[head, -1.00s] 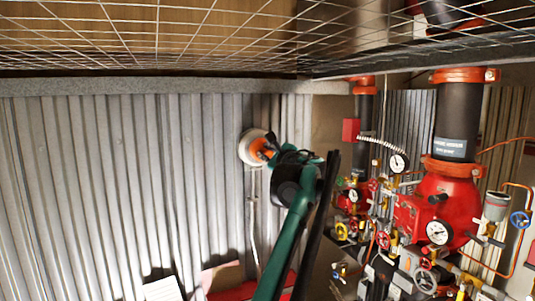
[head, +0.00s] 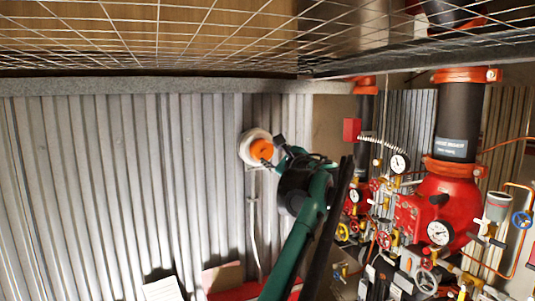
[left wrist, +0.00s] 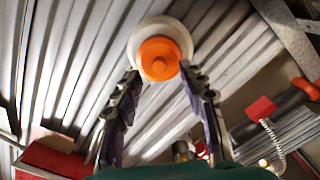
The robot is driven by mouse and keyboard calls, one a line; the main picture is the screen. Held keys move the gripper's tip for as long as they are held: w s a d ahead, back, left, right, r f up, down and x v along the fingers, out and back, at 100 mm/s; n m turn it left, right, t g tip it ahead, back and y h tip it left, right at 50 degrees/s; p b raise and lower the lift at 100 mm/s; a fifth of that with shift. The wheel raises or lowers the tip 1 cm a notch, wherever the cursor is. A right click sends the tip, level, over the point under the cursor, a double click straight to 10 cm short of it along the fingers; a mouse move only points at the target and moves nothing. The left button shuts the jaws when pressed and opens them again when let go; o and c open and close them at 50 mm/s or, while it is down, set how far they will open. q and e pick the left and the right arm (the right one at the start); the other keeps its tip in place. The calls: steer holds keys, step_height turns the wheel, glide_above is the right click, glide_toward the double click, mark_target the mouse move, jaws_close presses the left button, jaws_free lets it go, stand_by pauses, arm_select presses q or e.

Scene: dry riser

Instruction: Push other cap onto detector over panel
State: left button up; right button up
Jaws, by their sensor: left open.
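The detector is a round white disc (head: 246,150) fixed on the corrugated ceiling or wall sheet. An orange cap (head: 263,149) sits against its middle. My left gripper (head: 274,153) is open just to the right of the cap. My right gripper is not in view.
A pale conduit (head: 253,215) runs down from the detector. A red box (head: 240,291) with a cardboard piece lies below. Red valves, gauges and pipes (head: 430,215) crowd the right. Wire mesh (head: 150,35) spans the top. The corrugated sheet at left is clear.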

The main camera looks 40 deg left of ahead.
arm_select(q)
steer(key=v, duration=0.7)
steer(key=shift+s+d, duration=0.1)
steer(key=s+d+f+n+h+b, duration=0.25)
steer(key=f+b, duration=0.45)
steer(key=f, duration=0.9)
steer(key=s+d+f+n+g+h+b, duration=0.15)
steer(key=s+d+f+b, duration=0.25)
steer(key=f+b, duration=0.75)
steer(key=s+d+f+n+t+h+b, duration=0.1)
steer(key=s+d+f+n+h+b, duration=0.25)
steer(key=f, duration=1.55)
steer(key=s+d+f+n+h+b, duration=0.2)
steer(key=s+d+f+b, duration=0.2)
steer(key=f, duration=1.1)
steer(key=s+d+f+n+h+b, duration=0.2)
steer(key=d+f+b, duration=0.5)
steer(key=f, duration=0.7)
steer(key=s+d+f+n+h+b, duration=0.2)
steer(key=s+d+f+h+b, duration=0.2)
steer(key=f+b, duration=0.5)
step_height(320, 180, down, 7)
steer(key=shift+s+d+r+b, duration=0.2)
steer(key=shift+s+d+b, duration=0.15)
steer(key=shift+s+d, duration=0.45)
